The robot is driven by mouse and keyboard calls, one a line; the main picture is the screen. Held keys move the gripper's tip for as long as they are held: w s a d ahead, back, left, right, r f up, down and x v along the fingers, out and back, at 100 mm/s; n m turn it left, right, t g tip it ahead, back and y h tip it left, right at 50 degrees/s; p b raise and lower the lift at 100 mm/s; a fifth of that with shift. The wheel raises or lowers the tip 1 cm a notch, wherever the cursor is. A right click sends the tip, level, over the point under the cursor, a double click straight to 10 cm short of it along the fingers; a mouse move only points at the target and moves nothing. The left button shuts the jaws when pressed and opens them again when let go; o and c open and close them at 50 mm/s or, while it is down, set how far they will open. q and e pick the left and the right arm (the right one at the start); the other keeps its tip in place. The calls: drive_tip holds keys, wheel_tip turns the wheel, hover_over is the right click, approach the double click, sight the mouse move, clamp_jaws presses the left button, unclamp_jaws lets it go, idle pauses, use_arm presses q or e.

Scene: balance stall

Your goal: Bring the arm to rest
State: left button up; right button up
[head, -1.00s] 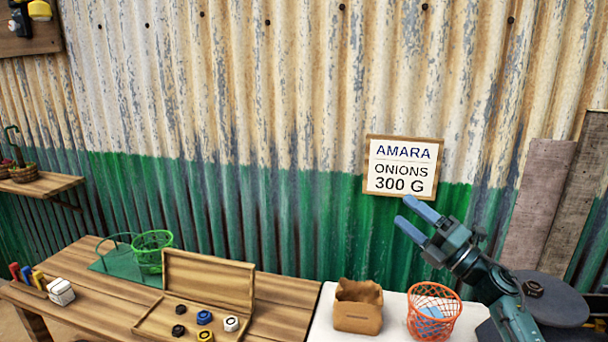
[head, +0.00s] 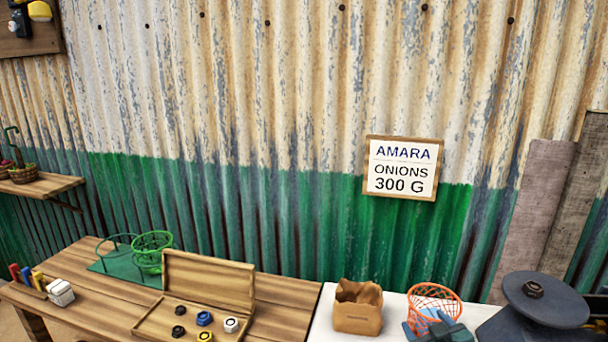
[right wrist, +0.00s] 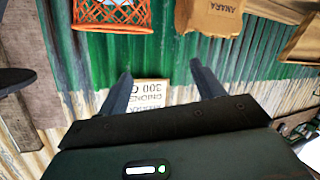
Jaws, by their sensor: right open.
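My right gripper (head: 428,326) is low at the bottom edge of the head view, in front of the orange wire basket (head: 436,292), and its arm is mostly cut off below. In the right wrist view its two fingers (right wrist: 160,75) stand well apart with nothing between them. That view is upside down, with the basket (right wrist: 112,14) and the sign (right wrist: 148,95) beyond the fingers. I cannot tell whether the gripper touches the basket. My left gripper is not in view.
A brown paper bag (head: 358,308) stands left of the basket, and a scale with a dark round plate (head: 545,300) stands to its right. A wooden box of weights (head: 208,275) and a green wire basket (head: 152,252) are on the wooden table. The AMARA sign (head: 402,168) hangs on the wall.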

drive_tip(key=s+a+f+g+y, duration=0.1)
drive_tip(key=s+a+f, duration=0.2)
drive_tip(key=s, duration=0.6)
drive_tip(key=s+a+f+g+y, duration=0.1)
drive_tip(key=s+a+f, duration=0.3)
drive_tip(key=s, duration=0.6)
drive_tip(key=s+a+f+g, duration=0.2)
drive_tip(key=s+a, duration=0.3)
drive_tip(key=s, duration=0.4)
drive_tip(key=shift+s+a+f+m+y, duration=0.2)
drive_tip(key=shift+f+m+y, duration=0.2)
drive_tip(key=shift+f, duration=0.4)
